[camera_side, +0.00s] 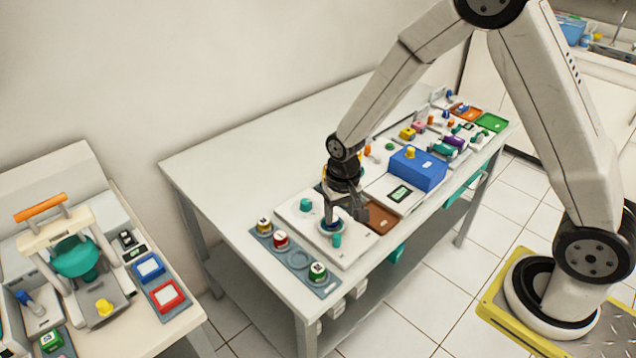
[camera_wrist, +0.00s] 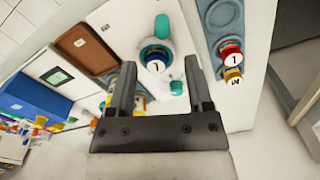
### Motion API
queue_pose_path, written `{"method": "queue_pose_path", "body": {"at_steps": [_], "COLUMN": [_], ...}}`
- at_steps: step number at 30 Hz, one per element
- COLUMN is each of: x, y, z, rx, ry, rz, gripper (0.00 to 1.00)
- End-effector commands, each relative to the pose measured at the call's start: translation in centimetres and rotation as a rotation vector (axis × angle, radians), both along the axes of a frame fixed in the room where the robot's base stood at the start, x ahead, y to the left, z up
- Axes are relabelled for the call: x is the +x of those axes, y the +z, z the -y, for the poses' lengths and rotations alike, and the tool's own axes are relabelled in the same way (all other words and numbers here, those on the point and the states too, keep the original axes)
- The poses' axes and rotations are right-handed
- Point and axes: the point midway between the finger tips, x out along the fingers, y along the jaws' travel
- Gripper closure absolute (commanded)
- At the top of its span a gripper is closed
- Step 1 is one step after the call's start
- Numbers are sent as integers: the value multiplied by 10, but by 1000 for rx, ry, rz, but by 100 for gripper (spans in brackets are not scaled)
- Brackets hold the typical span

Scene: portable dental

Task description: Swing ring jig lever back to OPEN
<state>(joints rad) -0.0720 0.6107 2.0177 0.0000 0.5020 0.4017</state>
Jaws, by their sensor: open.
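The ring jig is a white plate (camera_side: 350,248) on the long table. Its teal ring (camera_wrist: 146,54) surrounds a blue-rimmed cap (camera_wrist: 155,65) with a white top. A teal upright lever (camera_wrist: 162,27) stands at the ring's front side; in the side view the lever (camera_side: 337,240) shows just below my fingers. A separate teal knob (camera_side: 306,205) is on the plate's back left, also seen in the wrist view (camera_wrist: 176,88). My gripper (camera_wrist: 160,65) is open and empty, pointing down over the ring, its fingers on either side. The lever is beyond the fingertips. OPEN markings are not readable.
A grey rack (camera_side: 298,258) with red, yellow and green-rimmed jars is left of the jig. A brown tray (camera_side: 381,217) and a blue box (camera_side: 418,168) stand to the right. The table's back left is clear. Another bench (camera_side: 150,325) is farther left.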

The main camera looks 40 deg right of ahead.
Motion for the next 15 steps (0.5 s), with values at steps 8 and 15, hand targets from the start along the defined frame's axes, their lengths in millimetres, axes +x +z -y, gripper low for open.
{"method": "queue_pose_path", "body": {"at_steps": [8, 15], "x": [5, 5], "y": [-7, -13], "z": [-2, -2], "rx": [-1, -1], "ry": [-19, -18], "rz": [-12, -12], "gripper": [35, 35]}}
